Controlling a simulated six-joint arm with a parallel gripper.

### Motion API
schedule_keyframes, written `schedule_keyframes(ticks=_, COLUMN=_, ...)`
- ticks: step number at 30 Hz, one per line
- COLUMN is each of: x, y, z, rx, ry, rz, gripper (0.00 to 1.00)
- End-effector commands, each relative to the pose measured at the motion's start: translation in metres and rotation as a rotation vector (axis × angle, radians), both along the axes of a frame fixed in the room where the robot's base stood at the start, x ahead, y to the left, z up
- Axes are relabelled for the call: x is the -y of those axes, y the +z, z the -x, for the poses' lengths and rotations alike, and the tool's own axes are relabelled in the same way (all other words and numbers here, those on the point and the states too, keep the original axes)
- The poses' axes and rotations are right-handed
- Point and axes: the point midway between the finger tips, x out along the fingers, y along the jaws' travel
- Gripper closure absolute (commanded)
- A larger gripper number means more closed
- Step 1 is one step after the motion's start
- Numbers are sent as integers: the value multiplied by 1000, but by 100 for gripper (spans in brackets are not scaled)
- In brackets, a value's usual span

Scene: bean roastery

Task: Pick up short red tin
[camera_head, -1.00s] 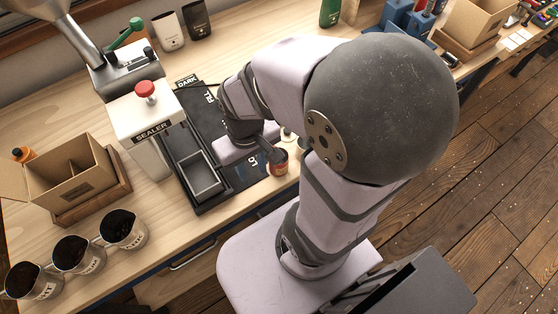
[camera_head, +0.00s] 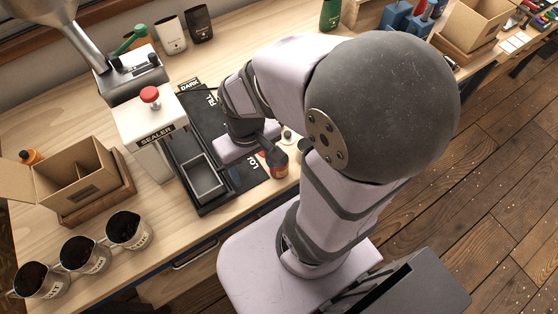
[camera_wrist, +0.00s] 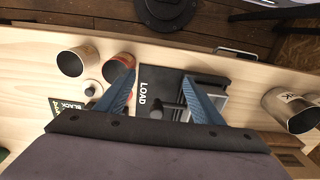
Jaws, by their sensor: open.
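The short red tin (camera_head: 275,168) stands at the right edge of the dark mat in the head view, partly covered by my gripper. In the wrist view a reddish tin (camera_wrist: 117,66) lies just left of the left finger, which hides part of it. My gripper (camera_wrist: 157,80) is open, its two blue fingers spread over the mat's LOAD lettering. Nothing is held between them. The tin is beside the left finger, not between the fingers; I cannot tell whether they touch.
A grey metal tin (camera_wrist: 74,62) and a small pale lidded pot (camera_wrist: 92,89) stand close to the red tin. The sealer (camera_head: 150,125) and a metal tray (camera_head: 202,178) are to its left. Several cups (camera_head: 128,229) and a cardboard box (camera_head: 75,180) stand farther left.

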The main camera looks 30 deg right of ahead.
Motion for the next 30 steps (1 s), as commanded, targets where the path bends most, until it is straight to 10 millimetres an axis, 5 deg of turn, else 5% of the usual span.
schedule_keyframes(ticks=1, x=0, y=21, z=0, rx=0, ry=1, rz=0, gripper=39)
schedule_keyframes(ticks=6, x=0, y=58, z=0, rx=0, ry=0, rz=0, gripper=39)
schedule_keyframes(ticks=16, x=10, y=102, z=4, rx=-26, ry=-41, rz=-1, gripper=39)
schedule_keyframes(ticks=24, x=53, y=17, z=11, rx=-86, ry=-26, rz=-22, gripper=39)
schedule_keyframes(ticks=30, x=68, y=-3, z=1, rx=-43, ry=159, rz=-19, gripper=39)
